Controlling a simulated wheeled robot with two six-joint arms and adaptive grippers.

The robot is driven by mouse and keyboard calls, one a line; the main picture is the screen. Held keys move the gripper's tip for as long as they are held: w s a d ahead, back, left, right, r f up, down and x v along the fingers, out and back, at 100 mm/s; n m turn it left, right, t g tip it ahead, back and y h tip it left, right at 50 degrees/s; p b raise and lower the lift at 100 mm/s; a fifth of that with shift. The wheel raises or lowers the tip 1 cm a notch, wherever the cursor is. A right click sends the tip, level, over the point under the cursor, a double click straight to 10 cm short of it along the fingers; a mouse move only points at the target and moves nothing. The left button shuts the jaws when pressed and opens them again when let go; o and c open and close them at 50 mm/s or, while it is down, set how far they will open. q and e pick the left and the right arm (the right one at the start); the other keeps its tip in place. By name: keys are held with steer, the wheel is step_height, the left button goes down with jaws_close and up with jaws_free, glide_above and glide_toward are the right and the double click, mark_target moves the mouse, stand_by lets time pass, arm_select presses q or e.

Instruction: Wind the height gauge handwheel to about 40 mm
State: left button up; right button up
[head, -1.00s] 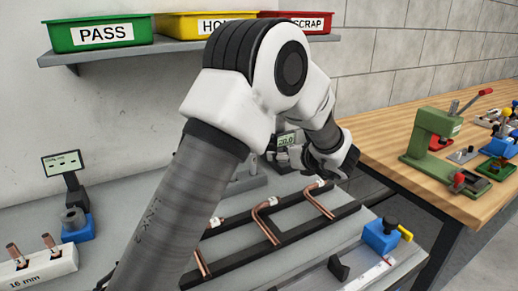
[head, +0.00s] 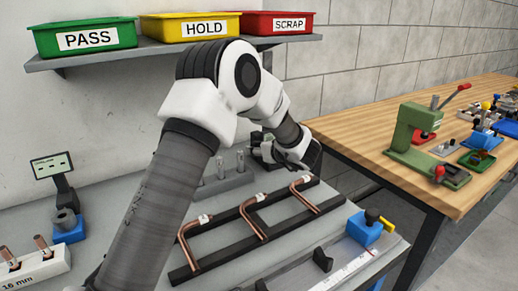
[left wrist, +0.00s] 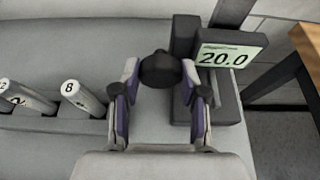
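The height gauge shows in the left wrist view as a dark upright with a display (left wrist: 222,58) reading 20.0. A round black knob (left wrist: 160,70), apparently its handwheel, sits left of the display. My left gripper (left wrist: 160,92) has its fingers apart, one on each side of the knob, with small gaps seeming to show. In the head view my left gripper (head: 300,154) is at the back right of the grey bench, and my arm and gripper hide most of the gauge. My right gripper is in neither view.
Marked pins (left wrist: 82,98) stand in a grey block left of the gripper. Bent copper tubes (head: 253,220) lie on a black rack (head: 290,222) in front. A blue block fixture (head: 364,230) stands at the right. A wooden bench (head: 350,130) lies beyond a gap.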

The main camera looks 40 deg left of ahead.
arm_select(q)
steer(key=shift+r+m+g, duration=0.1)
steer(key=shift+m+g, duration=0.2)
steer(key=shift+w+m+g+y+p, duration=0.1)
steer(key=shift+m+g+y+p, duration=0.3)
steer(key=shift+m, duration=0.6)
steer(key=shift+m+g+y, duration=0.3)
steer(key=shift+m+g, duration=0.6)
steer(key=shift+m, duration=0.3)
steer(key=m, duration=0.1)
steer(key=m+g+y, duration=0.1)
steer(key=shift+w+f+m, duration=0.1)
steer(key=shift+f+m, duration=0.1)
steer(key=shift+m, duration=0.1)
steer(key=m+g+y+b, duration=0.1)
steer(key=m+y, duration=0.1)
steer(key=m, duration=0.2)
steer(key=shift+m, duration=0.3)
steer(key=o, duration=1.1)
steer(key=shift+f, duration=0.1)
